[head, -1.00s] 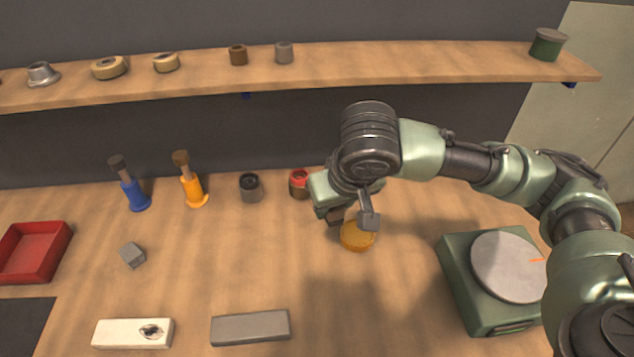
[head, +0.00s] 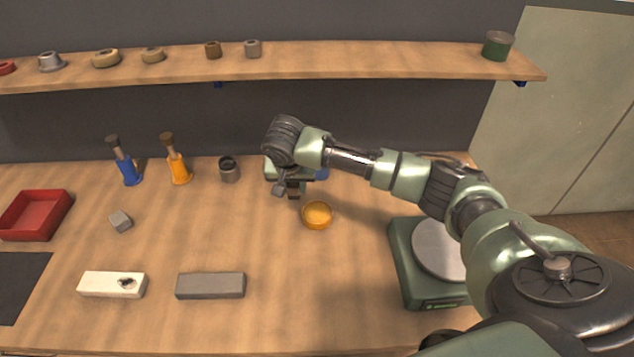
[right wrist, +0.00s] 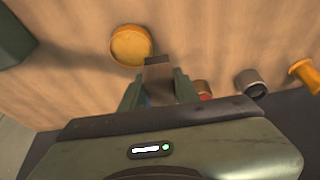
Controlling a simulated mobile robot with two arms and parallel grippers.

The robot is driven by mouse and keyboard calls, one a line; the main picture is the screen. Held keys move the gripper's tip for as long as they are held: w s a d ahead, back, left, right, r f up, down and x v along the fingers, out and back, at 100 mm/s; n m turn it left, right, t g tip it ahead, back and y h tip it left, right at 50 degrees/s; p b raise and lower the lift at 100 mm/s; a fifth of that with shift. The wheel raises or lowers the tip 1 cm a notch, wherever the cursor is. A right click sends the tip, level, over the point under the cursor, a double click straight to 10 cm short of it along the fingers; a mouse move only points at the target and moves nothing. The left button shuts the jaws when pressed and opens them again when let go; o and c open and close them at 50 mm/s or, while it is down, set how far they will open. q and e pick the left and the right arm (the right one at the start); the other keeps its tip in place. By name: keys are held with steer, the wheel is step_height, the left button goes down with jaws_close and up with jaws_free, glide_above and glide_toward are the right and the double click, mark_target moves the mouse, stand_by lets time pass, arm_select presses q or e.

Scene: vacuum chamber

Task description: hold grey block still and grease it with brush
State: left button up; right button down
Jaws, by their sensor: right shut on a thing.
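My right gripper (head: 292,182) hangs over the back middle of the bench, behind and left of a round orange dish (head: 317,214). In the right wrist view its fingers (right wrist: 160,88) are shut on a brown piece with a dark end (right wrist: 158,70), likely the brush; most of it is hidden. The held piece appears clear of the dish. My left gripper is out of view.
A red tray (head: 35,215) is left, a white block (head: 112,284) in front, a green scale (head: 405,265) right. A shelf (head: 350,62) runs behind.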

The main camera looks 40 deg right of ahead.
steer(key=m, duration=0.2)
glide_toward(318, 210)
step_height(318, 210, up, 3)
steer(key=w, duration=0.3)
steer(key=f, duration=0.1)
steer(key=s+d+f, duration=0.1)
steer(key=shift+d+f+h, duration=0.2)
steer(key=shift+f+h, duration=0.2)
steer(key=shift+w+f+b, duration=0.1)
steer(key=shift+f+b, duration=0.25)
steer(key=shift+b, duration=0.1)
step_height(318, 210, down, 3)
steer(key=b, duration=0.3)
steer(key=shift+f+b, duration=0.15)
steer(key=shift+b, duration=0.2)
steer(key=shift+f+b, duration=0.55)
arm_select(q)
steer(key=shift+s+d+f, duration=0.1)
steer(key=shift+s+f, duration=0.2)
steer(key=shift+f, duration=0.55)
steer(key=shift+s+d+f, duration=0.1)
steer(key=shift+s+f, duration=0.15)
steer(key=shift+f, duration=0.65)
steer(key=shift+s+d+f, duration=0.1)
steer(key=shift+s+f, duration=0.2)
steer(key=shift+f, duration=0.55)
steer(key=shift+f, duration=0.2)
arm_select(e)
steer(key=shift+f, duration=0.55)
